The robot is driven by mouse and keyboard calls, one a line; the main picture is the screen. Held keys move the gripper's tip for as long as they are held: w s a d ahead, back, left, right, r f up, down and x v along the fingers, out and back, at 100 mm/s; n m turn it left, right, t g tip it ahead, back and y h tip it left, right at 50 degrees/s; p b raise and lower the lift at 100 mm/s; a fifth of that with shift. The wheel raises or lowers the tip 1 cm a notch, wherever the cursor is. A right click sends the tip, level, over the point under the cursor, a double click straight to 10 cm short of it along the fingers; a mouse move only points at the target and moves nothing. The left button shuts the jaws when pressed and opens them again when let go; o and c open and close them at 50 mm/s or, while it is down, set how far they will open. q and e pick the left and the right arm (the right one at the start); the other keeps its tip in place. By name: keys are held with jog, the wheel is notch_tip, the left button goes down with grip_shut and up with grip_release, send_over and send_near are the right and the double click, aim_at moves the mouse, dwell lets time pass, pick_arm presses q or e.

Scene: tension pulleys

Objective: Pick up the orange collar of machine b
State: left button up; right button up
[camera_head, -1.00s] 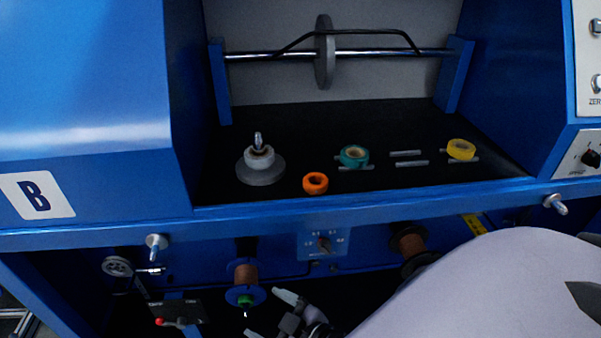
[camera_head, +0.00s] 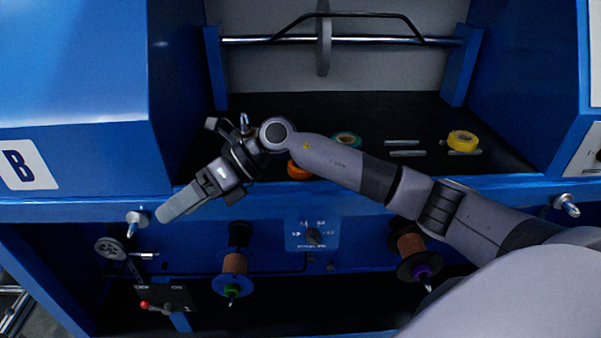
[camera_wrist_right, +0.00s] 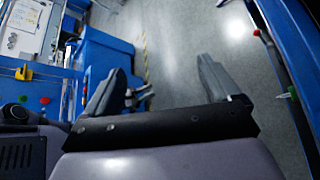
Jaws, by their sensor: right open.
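The orange collar (camera_head: 298,170) lies on the black shelf of the blue machine marked B (camera_head: 27,166). My right forearm partly hides it in the head view. My right gripper (camera_head: 172,212) is to the left of the collar, in front of the machine's front rail, pointing down and left. In the right wrist view the two fingers of the right gripper (camera_wrist_right: 160,90) stand apart with nothing between them, above the grey floor. My left gripper does not show.
A teal collar (camera_head: 347,139) and a yellow collar (camera_head: 463,140) lie on the shelf to the right, with several grey pins (camera_head: 407,153) between. A shaft with a grey disc (camera_head: 323,60) spans the back. Spools (camera_head: 235,263) hang below the rail (camera_head: 300,192).

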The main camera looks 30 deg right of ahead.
jog(key=w+d+r+g+h, duration=0.15)
jog(key=d+h, duration=0.45)
jog(key=d, duration=0.7)
jog(key=w+d+r+h, duration=0.1)
jog(key=d+r+h, duration=0.35)
jog(key=d, duration=0.85)
jog(key=shift+h, duration=0.65)
jog(key=f, duration=0.8)
jog(key=shift+w+a+f, duration=0.1)
jog(key=shift+w+a, duration=0.1)
jog(key=shift+a, duration=0.05)
jog(key=c, duration=1.1)
jog(key=shift+c, duration=0.2)
notch_tip(320, 180, up, 20)
jog(key=p, duration=0.1)
